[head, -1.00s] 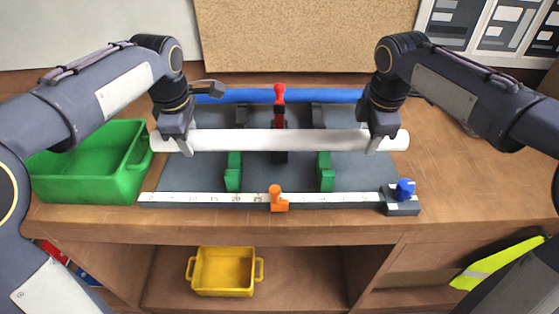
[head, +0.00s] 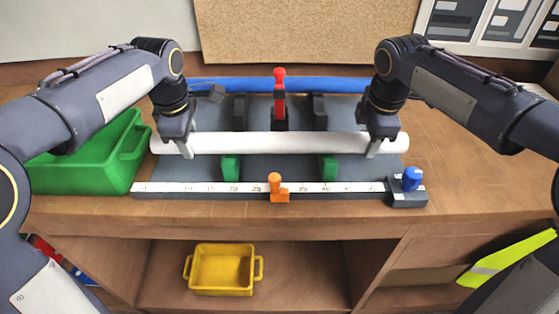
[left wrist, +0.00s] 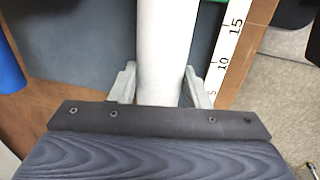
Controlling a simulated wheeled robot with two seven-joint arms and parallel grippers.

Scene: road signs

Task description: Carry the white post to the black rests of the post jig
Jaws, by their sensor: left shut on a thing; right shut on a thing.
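The white post (head: 280,143) is level and runs left to right above the grey post jig (head: 200,169). My left gripper (head: 186,148) is shut on the post near its left end. My right gripper (head: 374,148) is shut on it near its right end. The left wrist view shows the post (left wrist: 166,45) between the two fingers of my left gripper (left wrist: 161,88). The two black rests (head: 240,110) (head: 320,111) stand behind the post, and their lower parts are hidden by it. A red clamp (head: 280,95) stands between them. Two green rests (head: 231,168) (head: 329,168) are in front of the post.
A blue post (head: 300,85) lies along the back. A scale (head: 220,188) with an orange stop (head: 274,183) and a blue knob (head: 411,178) runs along the jig's front. A green bin (head: 95,165) is at left. A yellow tray (head: 222,268) sits on the shelf below.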

